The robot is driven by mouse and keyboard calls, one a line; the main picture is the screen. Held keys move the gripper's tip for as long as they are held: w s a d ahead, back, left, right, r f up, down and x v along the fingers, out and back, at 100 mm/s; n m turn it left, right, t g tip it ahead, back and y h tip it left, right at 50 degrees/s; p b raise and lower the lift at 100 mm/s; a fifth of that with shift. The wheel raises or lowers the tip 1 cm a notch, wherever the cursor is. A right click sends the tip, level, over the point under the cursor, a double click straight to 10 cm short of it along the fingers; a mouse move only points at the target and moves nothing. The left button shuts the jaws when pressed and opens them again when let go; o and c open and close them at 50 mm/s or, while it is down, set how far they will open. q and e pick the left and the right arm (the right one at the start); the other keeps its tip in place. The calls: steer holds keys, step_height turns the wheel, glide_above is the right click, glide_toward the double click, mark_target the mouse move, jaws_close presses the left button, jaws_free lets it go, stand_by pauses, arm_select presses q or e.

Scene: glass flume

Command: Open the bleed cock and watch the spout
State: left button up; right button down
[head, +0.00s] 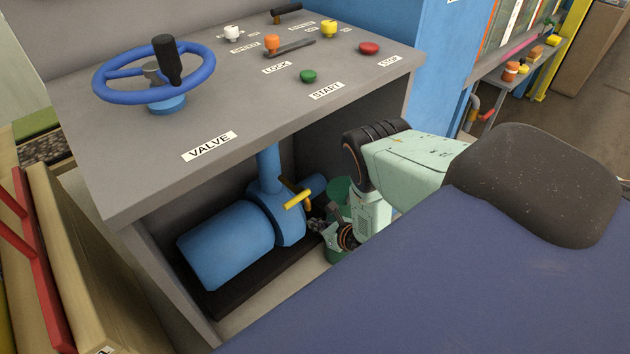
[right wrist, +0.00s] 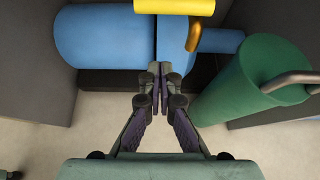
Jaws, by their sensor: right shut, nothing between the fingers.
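The yellow lever of the bleed cock (head: 297,200) sits on the blue pump (head: 225,245) under the console. It also shows at the top edge of the right wrist view (right wrist: 175,6), partly cut off. The curved brass spout (right wrist: 195,38) is just below the lever, and no water shows at it. My right gripper (right wrist: 160,75) is shut and empty, its fingertips in front of the pump body and apart from the lever in the picture. In the head view the right gripper (head: 318,228) is low, right of the lever. My left gripper is not in view.
A green cylinder (right wrist: 250,85) with a metal handle stands right of my right gripper, close by. The console top (head: 150,190) overhangs the pump and carries a blue handwheel (head: 110,90) and buttons. Dark side walls close in the bay.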

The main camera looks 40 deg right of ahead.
mark_target(297, 199)
steer(key=b+x, duration=0.5)
steer(key=x, duration=0.4)
steer(key=shift+r+p, duration=0.3)
steer(key=shift+r, duration=1.85)
steer(key=shift+a, duration=0.1)
steer(key=shift+r+m+y, duration=0.15)
steer(key=shift+m+y, duration=0.25)
steer(key=shift+y, duration=0.1)
